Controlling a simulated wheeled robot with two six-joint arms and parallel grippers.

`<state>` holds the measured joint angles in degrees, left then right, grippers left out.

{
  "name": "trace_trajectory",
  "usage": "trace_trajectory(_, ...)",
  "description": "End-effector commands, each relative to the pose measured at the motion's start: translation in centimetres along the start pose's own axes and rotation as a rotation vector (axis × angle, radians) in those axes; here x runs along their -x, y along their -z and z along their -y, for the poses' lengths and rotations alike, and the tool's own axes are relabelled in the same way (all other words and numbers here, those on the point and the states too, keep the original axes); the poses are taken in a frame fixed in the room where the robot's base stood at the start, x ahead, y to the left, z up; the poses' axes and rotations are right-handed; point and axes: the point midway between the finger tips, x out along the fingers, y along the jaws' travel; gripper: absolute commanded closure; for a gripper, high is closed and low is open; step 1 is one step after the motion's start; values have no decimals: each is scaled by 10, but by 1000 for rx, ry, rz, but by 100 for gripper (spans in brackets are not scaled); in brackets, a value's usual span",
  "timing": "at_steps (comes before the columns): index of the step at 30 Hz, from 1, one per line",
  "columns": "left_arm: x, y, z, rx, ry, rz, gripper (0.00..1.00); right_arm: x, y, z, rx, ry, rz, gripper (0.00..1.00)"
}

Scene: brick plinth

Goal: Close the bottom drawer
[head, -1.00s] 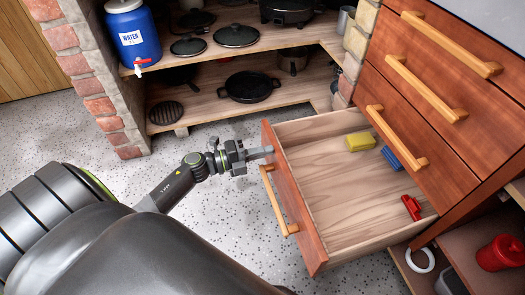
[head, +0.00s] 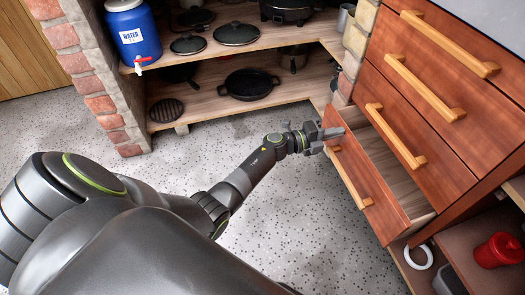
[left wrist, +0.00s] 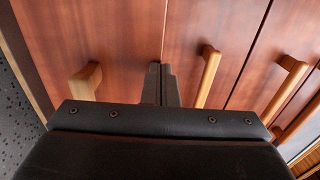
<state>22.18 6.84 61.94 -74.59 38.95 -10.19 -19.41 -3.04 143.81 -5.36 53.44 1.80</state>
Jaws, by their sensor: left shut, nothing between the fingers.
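The bottom drawer (head: 365,180) of the red-brown cabinet is partly open, with a narrow strip of its inside showing. Its wooden bar handle (head: 350,178) is on its front. My left gripper (head: 334,133) is shut and empty, its fingertips at the upper left part of the drawer front, seemingly against it. In the left wrist view the shut fingers (left wrist: 158,85) point at the drawer front (left wrist: 110,35), to the right of its handle (left wrist: 84,82). My right gripper is not in view.
More closed drawers (head: 420,140) with wooden handles are above. Shelves with pans (head: 249,85) and a blue water jug (head: 133,38) stand at the back. The speckled floor before the drawer is clear.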

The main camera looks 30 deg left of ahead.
Motion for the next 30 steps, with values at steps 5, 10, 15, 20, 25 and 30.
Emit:
trace_trajectory(5, -32, 0, -2, -1, 1, -1, 100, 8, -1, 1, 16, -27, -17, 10)
trace_trajectory(10, -48, 0, -1, 0, 0, -1, 100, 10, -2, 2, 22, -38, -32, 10)
trace_trajectory(15, -54, 0, -1, 0, -1, 0, 100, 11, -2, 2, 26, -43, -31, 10)
trace_trajectory(20, -55, 0, -1, 0, -1, 1, 100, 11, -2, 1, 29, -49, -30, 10)
trace_trajectory(25, -54, 0, -1, 0, -1, 1, 100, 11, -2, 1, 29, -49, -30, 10)
trace_trajectory(30, -52, -2, 0, 0, -2, 2, 100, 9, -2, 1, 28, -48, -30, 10)
